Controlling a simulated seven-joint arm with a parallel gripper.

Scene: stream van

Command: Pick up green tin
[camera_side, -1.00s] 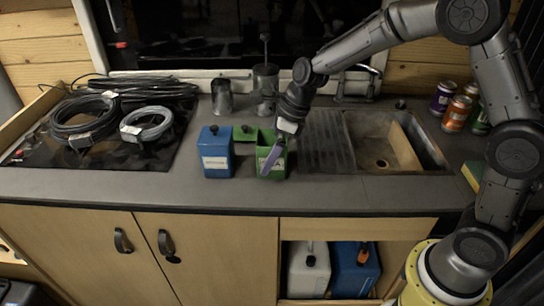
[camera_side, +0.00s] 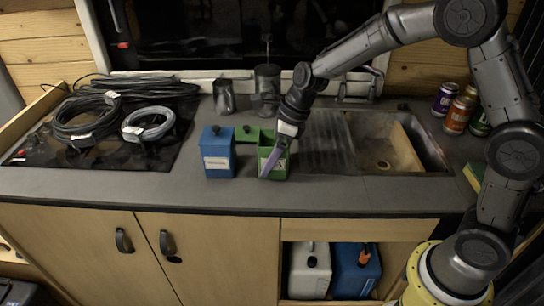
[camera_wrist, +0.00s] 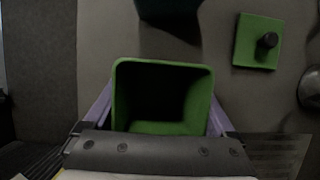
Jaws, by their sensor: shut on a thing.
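The green tin (camera_side: 281,171) is an open square box with a pale label on its front, standing on the grey worktop beside a blue tin. My gripper (camera_side: 270,158) comes down over it from the upper right, and a purple finger crosses its front. In the wrist view the open green tin (camera_wrist: 206,98) sits between the two purple fingers of my gripper (camera_wrist: 160,108), one along each side. My gripper is shut on it. The inside is dark. I see no clear gap under the tin.
The blue tin (camera_side: 217,160) stands close on the left. A green lid with a black knob (camera_wrist: 257,42) lies behind. The sink (camera_side: 388,150) and several drink cans (camera_side: 457,115) are to the right. Coiled cables (camera_side: 85,117) lie on the left. The front worktop is clear.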

